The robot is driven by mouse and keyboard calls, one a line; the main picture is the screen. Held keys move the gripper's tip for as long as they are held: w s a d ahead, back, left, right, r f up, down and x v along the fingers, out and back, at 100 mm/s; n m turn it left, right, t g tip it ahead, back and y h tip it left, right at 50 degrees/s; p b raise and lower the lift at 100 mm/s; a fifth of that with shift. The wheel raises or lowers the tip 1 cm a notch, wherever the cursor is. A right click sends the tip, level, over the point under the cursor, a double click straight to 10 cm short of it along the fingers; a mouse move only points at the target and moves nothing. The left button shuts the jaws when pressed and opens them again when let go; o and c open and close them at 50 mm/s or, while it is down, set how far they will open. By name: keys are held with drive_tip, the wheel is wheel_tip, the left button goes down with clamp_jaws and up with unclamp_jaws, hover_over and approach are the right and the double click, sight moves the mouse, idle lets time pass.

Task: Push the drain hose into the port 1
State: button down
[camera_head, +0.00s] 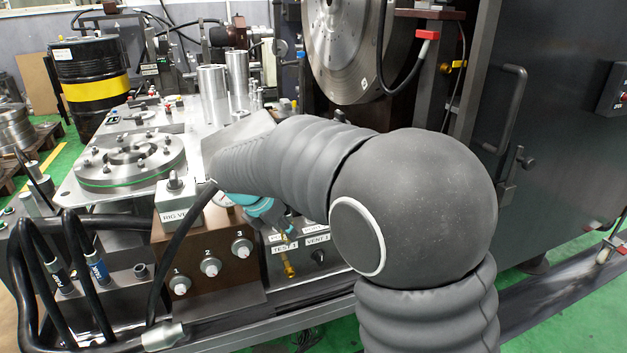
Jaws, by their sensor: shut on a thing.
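My gripper (272,217) shows only in part below my grey-sleeved wrist, as a teal and dark piece; its fingertips are mostly hidden. A black hose, taken as the drain hose (178,243), rises from a metal sleeve at the front edge and runs up under my wrist, where its end is hidden. My gripper is shut on it. Port 1 (180,284) is the leftmost pale fitting on the brown block (215,290), marked 1. No hose is seen at its front. My gripper is above and to the right of it.
Ports 2 (210,266) and 3 (241,247) sit right of port 1. Looped black hoses (28,262) stand at the left. A white labelled box (178,203) tops the block. A brass fitting (288,262) stands by the TEST 1 and VENT 1 labels.

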drive_tip(key=w+a+r+n+t+y, duration=0.2)
drive_tip(key=w+r+n, duration=0.3)
drive_tip(key=w, duration=0.4)
drive_tip(key=shift+r+n+y, duration=0.35)
drive_tip(key=shift+n+y, duration=0.05)
drive_tip(key=shift+n, duration=0.4)
drive_tip(key=shift+f, duration=0.15)
drive_tip(key=shift+f+b, duration=1)
drive_tip(key=shift+f, duration=1.2)
drive_tip(key=shift+f+b, duration=0.6)
drive_tip(key=shift+f, duration=0.9)
drive_tip(key=c, duration=0.8)
unclamp_jaws()
